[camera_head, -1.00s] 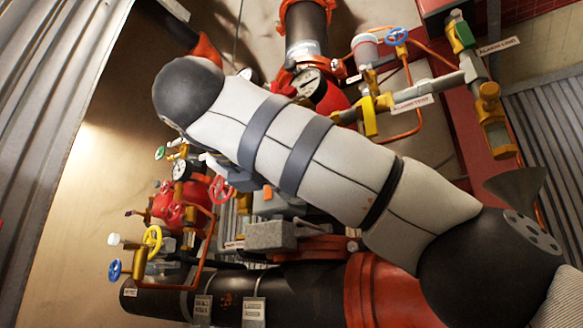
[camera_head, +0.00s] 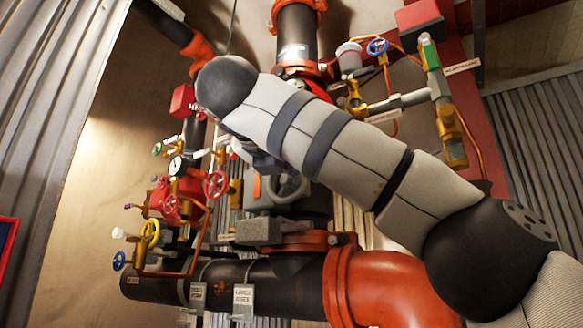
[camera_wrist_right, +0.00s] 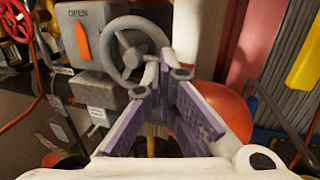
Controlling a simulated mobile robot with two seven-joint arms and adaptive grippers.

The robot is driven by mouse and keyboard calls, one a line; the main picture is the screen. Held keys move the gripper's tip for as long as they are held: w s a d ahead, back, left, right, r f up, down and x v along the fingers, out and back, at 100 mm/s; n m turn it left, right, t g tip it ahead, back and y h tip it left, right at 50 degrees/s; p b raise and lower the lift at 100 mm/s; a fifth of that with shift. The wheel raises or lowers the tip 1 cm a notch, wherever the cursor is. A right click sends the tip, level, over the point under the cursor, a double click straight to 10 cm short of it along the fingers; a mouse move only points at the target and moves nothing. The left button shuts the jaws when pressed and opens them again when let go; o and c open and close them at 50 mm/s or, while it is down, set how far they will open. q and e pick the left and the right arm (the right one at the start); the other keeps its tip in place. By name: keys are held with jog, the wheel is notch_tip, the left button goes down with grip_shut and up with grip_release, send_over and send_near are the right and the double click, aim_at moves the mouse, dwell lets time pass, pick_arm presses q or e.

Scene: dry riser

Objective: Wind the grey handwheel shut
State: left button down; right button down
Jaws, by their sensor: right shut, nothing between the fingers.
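The grey handwheel (camera_head: 292,188) shows just below my right forearm in the head view, its top partly hidden by the arm. In the right wrist view the handwheel (camera_wrist_right: 131,58) is upper centre, on a grey gearbox (camera_wrist_right: 97,88) with an orange pointer (camera_wrist_right: 83,41) under the word OPEN. My right gripper (camera_wrist_right: 166,74) is shut and empty. Its fingertips overlap the wheel's lower right rim in that view; I cannot tell whether they touch it. In the head view the right gripper is mostly hidden behind the wrist. My left gripper is not in view.
A red handwheel (camera_head: 215,185) and a yellow one (camera_head: 150,234) stand left of the gearbox. A large black pipe (camera_head: 285,283) with a red elbow (camera_head: 385,288) runs below. Gauges and a blue handwheel (camera_head: 377,47) crowd the sides.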

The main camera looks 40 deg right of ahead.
jog(key=shift+w+d, duration=0.15)
jog(key=shift+d, duration=0.15)
jog(key=shift+w+d, duration=0.15)
jog(key=shift+d, duration=0.35)
jog(key=shift+s+a, duration=0.25)
jog(key=shift+a, duration=0.35)
jog(key=shift+s+a, duration=0.25)
jog(key=shift+a, duration=0.4)
jog(key=shift+s+a, duration=0.25)
jog(key=shift+a, duration=0.35)
